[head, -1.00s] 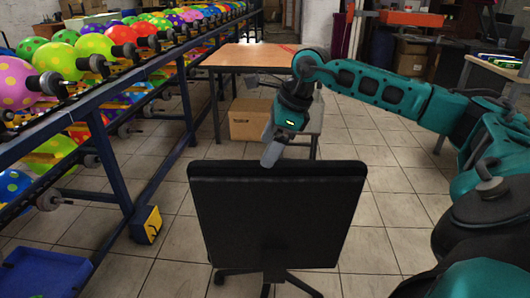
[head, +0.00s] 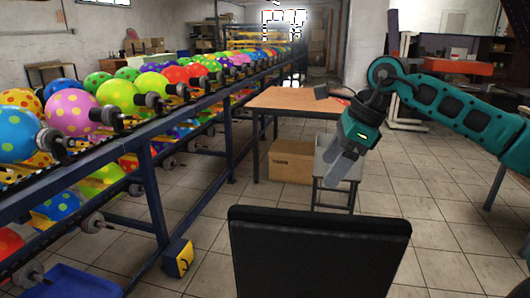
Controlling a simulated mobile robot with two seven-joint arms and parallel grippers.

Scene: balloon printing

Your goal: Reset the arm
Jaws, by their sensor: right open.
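My right arm comes in from the right, bent at its elbow, and its gripper (head: 342,170) hangs pointing down in mid-air. The gripper is open, with nothing seen between its fingers. In the picture it lies just above the black chair back (head: 318,252) and in front of a small grey stand (head: 334,185). I cannot tell its distance to the chair. My left gripper is out of view.
A blue rack (head: 150,195) with rows of dotted balloons (head: 120,95) runs along the left. A wooden-topped table (head: 295,101) stands ahead, with a cardboard box (head: 291,161) by it. A blue tray (head: 70,282) lies at lower left. Tiled floor is clear at right.

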